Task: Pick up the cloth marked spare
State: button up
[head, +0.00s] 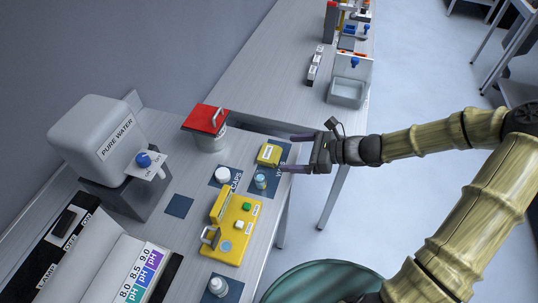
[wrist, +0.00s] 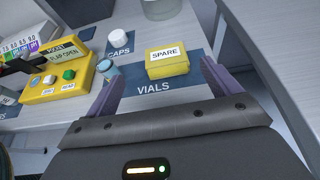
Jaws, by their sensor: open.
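The cloth marked spare is a small yellow folded block with a white "SPARE" label. It (wrist: 167,69) lies on the dark blue mat marked VIALS (wrist: 190,89) in the wrist view, and the cloth also shows in the head view (head: 268,155). My gripper (wrist: 158,88) is open, its two purple fingers apart, with the cloth ahead of and between the fingertips. In the head view my gripper (head: 288,154) reaches in from the right at the bench edge, close to the cloth. I cannot tell whether a finger touches it.
A blue-topped vial (head: 260,181) stands near the cloth, and a white cap (head: 222,174) on the CAPS mat. A yellow meter (head: 233,232) sits in front, and a red-lidded pot (head: 207,127) behind. A PURE WATER tank (head: 97,139) stands left. The bench edge is close on the right.

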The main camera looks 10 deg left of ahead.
aim_at(270, 153)
jog(key=shift+x, duration=1.7)
jog(key=x, duration=0.5)
jog(key=shift+w+f, duration=0.3)
jog(key=shift+w, duration=0.05)
jog(key=shift+d, duration=0.1)
jog(key=c, duration=1)
